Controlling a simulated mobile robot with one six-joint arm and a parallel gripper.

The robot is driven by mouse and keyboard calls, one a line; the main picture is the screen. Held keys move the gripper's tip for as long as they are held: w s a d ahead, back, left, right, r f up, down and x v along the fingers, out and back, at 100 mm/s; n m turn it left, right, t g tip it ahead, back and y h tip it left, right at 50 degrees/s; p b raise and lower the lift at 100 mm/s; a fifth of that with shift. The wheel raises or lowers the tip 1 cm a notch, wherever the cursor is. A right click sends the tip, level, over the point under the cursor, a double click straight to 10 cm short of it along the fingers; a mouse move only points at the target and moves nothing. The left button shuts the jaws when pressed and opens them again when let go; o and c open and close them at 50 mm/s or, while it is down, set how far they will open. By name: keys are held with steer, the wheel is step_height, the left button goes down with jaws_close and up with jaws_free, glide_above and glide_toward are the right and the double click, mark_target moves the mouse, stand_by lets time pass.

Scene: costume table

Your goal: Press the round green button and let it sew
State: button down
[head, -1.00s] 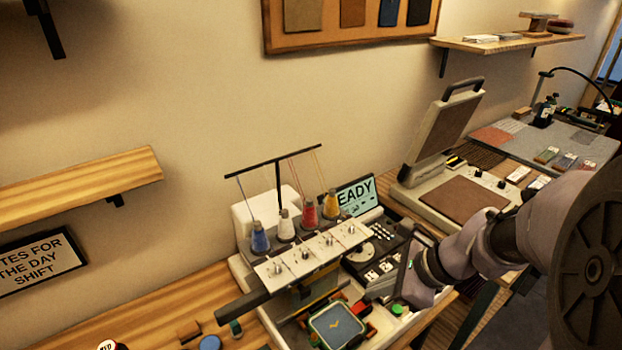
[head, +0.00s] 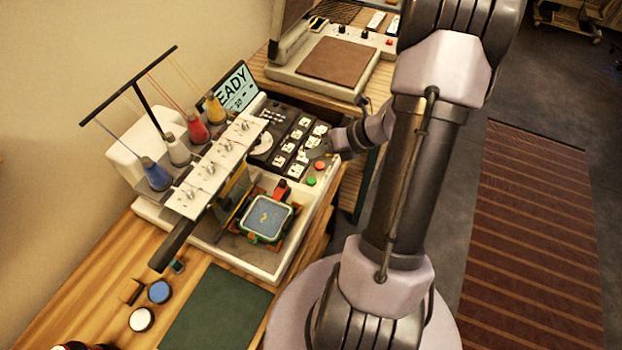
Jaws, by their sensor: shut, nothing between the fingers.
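The embroidery machine (head: 150,212) stands on the wooden table, its screen (head: 235,88) reading "READY", with smaller text below that I cannot make out. The round green button (head: 311,181) is on the front right of its control panel, uncovered, just in front of a red button (head: 320,166). My gripper (head: 312,153) is shut and empty, at the panel's right side by the white keys, a little behind both buttons in the picture. I cannot tell its height above the panel. A hoop with blue-grey cloth (head: 268,216) sits under the needle area; the cloth has a small yellow mark.
Blue, white, red and yellow thread cones stand on the machine below a black thread bar (head: 130,85). A heat press (head: 335,60) stands open behind. A green mat (head: 217,310) and small round pots (head: 159,291) lie in front. A striped rug (head: 530,240) covers floor at right.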

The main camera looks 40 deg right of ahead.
mark_target(312, 181)
step_height(312, 181, down, 8)
steer(key=b, duration=0.7)
steer(key=shift+f, duration=0.2)
stand_by(1.4)
steer(key=shift+f+b, duration=0.3)
steer(key=shift+f, duration=0.15)
